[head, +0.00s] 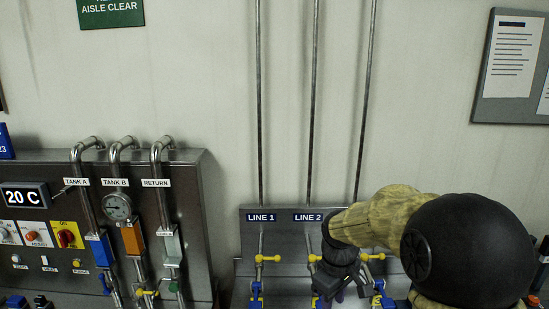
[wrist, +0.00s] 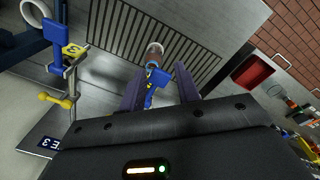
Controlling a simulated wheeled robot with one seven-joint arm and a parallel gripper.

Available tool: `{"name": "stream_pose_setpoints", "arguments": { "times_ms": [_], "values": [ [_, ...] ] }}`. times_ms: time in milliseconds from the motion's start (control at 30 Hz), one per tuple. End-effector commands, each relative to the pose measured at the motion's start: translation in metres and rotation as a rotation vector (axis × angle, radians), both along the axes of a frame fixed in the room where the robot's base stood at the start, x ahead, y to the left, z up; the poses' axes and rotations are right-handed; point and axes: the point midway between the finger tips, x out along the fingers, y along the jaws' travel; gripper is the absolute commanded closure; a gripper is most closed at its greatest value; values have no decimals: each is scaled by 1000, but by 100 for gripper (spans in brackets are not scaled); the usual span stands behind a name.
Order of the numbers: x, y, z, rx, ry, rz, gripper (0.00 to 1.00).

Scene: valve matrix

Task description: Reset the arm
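My arm reaches in from the right in the head view, and my dark gripper (head: 338,288) points down at the valve panel (head: 285,238), below the LINE 2 label (head: 308,217). In the wrist view the two fingers of my gripper (wrist: 159,88) are apart. A blue valve part (wrist: 156,78) on a pipe shows between and beyond them, with gaps on both sides. I see no grip on it. The arm hides part of the panel to the right of LINE 2.
Left of the line panel stands a tank panel (head: 190,200) with pipes, a gauge (head: 118,206) and switches. Another blue valve part (wrist: 62,52) and a yellow handle (wrist: 56,100) are near my gripper. A floor grate (wrist: 190,50) and red bin (wrist: 252,72) lie beyond.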

Motion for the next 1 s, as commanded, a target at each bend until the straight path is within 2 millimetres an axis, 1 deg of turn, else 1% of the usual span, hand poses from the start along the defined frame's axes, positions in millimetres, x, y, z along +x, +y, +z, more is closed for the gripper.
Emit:
{"name": "stream_pose_setpoints", "arguments": {
  "times_ms": [33,167,300,400,467,500,600,1000],
  "values": [
    [-16,-1,-11,5,-16,-64,67],
    [-51,-6,-32,31,-69,-255,67],
    [-92,-11,-54,70,-124,-464,67],
    [-116,-14,-66,99,-155,-591,67],
    [-126,-16,-70,111,-167,-644,67],
    [-130,-16,-72,117,-174,-669,67],
    [-135,-17,-74,124,-179,-695,67],
    [-134,-17,-73,123,-179,-693,67]
  ]
}}
